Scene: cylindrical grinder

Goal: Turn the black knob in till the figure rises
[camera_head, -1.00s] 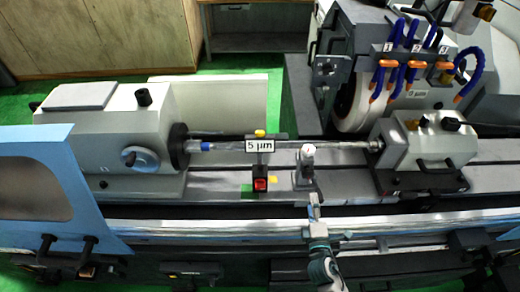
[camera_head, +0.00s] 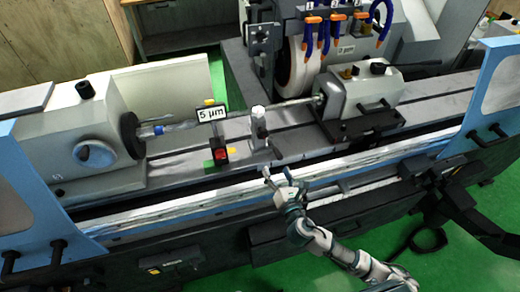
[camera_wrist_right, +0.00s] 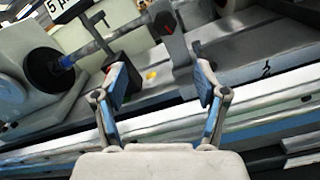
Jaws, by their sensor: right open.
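The steady-like grey upright (camera_head: 259,128) stands on the machine bed beside the round workpiece bar (camera_head: 180,127). In the right wrist view a dark faceted knob (camera_wrist_right: 163,19) shows at the bar, beyond and between the fingers. Its matching spot in the head view is too small to make out surely. The figure sign (camera_head: 212,114) reads 5 µm; it is cut off in the wrist view (camera_wrist_right: 58,7). My right gripper (camera_head: 276,172) is open and empty, in front of the upright and apart from the knob; its spread fingers show in the wrist view (camera_wrist_right: 156,64). My left gripper is out of view.
The headstock (camera_head: 85,140) is at left, the tailstock (camera_head: 365,90) at right, the grinding wheel (camera_head: 293,62) behind. Blue guards (camera_head: 497,85) stand at both sides. The front rail (camera_head: 190,198) runs below my gripper.

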